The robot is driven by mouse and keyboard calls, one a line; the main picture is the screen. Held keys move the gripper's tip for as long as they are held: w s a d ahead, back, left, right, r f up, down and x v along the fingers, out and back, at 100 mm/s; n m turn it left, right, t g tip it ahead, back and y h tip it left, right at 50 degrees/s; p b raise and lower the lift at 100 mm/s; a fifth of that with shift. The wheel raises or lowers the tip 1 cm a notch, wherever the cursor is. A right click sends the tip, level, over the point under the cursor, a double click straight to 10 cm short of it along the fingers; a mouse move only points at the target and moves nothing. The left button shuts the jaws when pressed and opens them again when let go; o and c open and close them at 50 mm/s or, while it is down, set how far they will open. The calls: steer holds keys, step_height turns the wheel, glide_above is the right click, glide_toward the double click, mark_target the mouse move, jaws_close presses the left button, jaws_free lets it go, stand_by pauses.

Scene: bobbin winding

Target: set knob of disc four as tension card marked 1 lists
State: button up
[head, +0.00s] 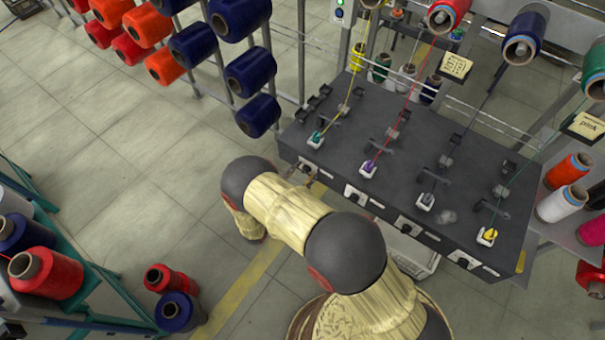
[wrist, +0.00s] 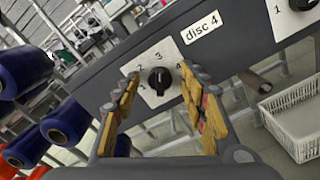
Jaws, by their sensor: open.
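My gripper (wrist: 158,88) is open, with one finger on each side of the knob in the wrist view; contact cannot be told. In the head view my arm hides most of the gripper at the left end of the dark machine (head: 400,160). A tension card (head: 455,66) and another card (head: 585,125) stand behind, their writing too small to read.
Another dial (wrist: 300,4) sits to the right on the same front face. A white basket (wrist: 295,115) is below it. Blue spools (wrist: 68,122) hang at the left. Floor (head: 110,140) left of the machine is open.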

steer(key=shift+c, duration=0.7)
jaws_close()
steer(key=shift+n, duration=0.3)
steer(key=n+b, duration=0.1)
steer(key=n, duration=0.4)
steer(key=shift+a, duration=0.1)
steer(key=n, duration=0.6)
steer(key=shift+w+a, duration=0.1)
stand_by(0.4)
steer(key=shift+o, duration=0.7)
jaws_free()
